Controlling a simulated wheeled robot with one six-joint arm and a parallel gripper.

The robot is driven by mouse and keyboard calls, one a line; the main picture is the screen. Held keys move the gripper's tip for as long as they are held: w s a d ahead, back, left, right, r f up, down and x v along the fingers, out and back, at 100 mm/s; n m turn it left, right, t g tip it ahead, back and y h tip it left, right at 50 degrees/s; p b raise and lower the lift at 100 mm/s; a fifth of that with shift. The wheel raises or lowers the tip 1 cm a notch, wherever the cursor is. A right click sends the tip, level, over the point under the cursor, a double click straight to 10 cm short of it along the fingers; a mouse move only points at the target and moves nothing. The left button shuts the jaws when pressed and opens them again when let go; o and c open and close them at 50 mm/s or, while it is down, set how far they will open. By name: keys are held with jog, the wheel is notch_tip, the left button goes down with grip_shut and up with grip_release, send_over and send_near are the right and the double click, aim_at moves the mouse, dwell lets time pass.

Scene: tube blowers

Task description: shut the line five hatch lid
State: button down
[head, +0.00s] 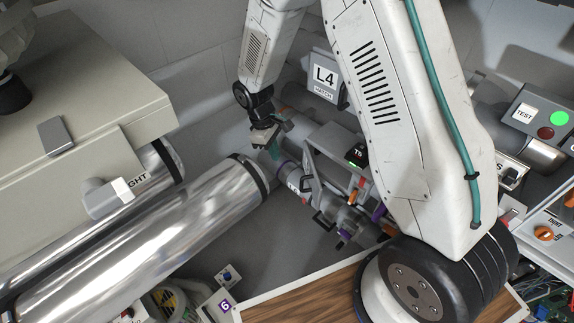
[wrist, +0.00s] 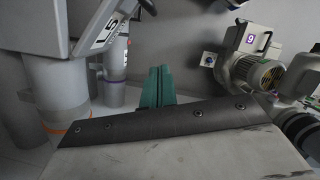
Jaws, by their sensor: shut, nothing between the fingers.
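A grey plate marked L5 (wrist: 105,33) is at the upper left of the wrist view, by a grey housing above a pipe. It stands at a slant; I cannot tell how far it is open. In the head view a white plate edge with part of a character (head: 511,172) shows right of my arm; the rest is hidden. My gripper (head: 273,150) has teal fingers, shut and empty, left of my arm's big white link. In the wrist view the gripper fingers (wrist: 158,88) point into free space, right of the L5 plate and apart from it.
A plate marked L4 HATCH (head: 323,78) is behind my arm. A large shiny pipe (head: 150,245) lies at lower left, beside a beige cabinet (head: 90,85). A motor unit marked 9 (wrist: 250,60) stands right in the wrist view. A wooden-topped surface (head: 300,295) is at the bottom.

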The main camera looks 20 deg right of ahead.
aim_at(301, 177)
jog(key=s+d+f, duration=0.4)
jog(key=f, duration=0.5)
jog(key=shift+s+d, duration=0.25)
jog(key=shift+d, duration=0.15)
jog(key=shift+s+d+n, duration=0.75)
jog(key=shift+d+n, duration=0.1)
jog(key=shift+n, duration=0.15)
jog(key=d+n, duration=0.1)
jog(key=d, duration=0.1)
jog(key=s+d+n+t, duration=0.1)
jog(key=d+n, duration=0.1)
jog(key=shift+s+h, duration=0.2)
jog(key=shift+h, duration=0.1)
jog(key=shift+s+d+n, duration=0.1)
jog(key=shift+d+n, duration=0.2)
jog(key=shift+d, duration=0.6)
